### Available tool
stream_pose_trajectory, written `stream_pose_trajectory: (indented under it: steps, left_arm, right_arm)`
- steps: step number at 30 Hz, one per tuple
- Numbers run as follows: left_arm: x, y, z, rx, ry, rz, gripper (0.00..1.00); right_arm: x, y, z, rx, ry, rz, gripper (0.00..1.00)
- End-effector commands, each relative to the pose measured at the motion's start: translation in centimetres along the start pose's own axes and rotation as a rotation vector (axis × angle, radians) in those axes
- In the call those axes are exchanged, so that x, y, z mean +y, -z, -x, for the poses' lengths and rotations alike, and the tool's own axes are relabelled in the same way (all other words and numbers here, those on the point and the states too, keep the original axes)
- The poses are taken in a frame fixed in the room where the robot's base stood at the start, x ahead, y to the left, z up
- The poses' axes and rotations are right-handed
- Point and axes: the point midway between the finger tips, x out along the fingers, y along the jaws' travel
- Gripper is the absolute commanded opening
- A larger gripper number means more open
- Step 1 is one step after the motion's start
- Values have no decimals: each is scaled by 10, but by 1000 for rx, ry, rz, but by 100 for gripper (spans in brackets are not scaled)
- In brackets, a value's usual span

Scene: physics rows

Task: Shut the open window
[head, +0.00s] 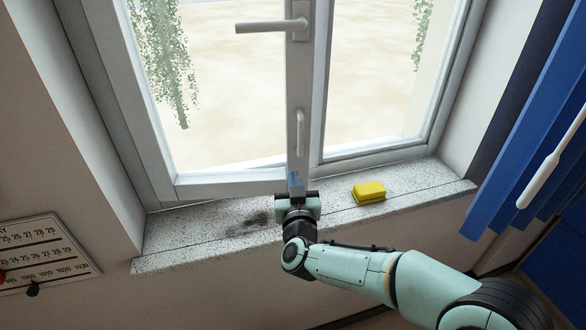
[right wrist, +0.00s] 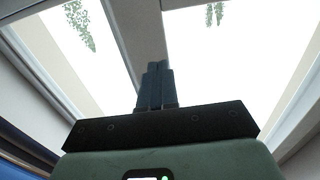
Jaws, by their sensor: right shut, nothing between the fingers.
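The window has a left sash (head: 230,183) with a grey-white frame and a horizontal lever handle (head: 272,26) pointing left. A small vertical pull handle (head: 300,132) sits lower on the same upright. The sash is close to its frame; I cannot tell whether a narrow gap is left. My right gripper (head: 295,181) is shut and empty at the foot of that upright, just above the sill. In the right wrist view its closed dark fingers (right wrist: 155,75) point at the upright; contact is unclear. My left gripper is not in view.
The speckled stone sill (head: 200,239) has a dark smudge (head: 257,218). A yellow sponge-like block (head: 369,192) lies on it, right of my gripper. Blue blinds (head: 530,130) with a white wand (head: 538,180) hang at right.

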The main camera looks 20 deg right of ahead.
Motion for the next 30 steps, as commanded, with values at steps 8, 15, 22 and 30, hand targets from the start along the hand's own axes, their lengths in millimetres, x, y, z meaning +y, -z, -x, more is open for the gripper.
stream_pose_trajectory:
  steps: [8, 15, 22, 30]
  left_arm:
    - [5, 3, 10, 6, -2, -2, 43]
    - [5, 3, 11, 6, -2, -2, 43]
    - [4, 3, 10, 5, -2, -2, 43]
    - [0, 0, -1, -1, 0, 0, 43]
  right_arm:
    - [0, 1, -32, 0, 0, 0, 0]
    - [0, 0, -36, 1, 0, -1, 0]
    - [0, 0, -38, 1, 7, -3, 0]
    - [11, -2, -84, 0, 101, 1, 0]
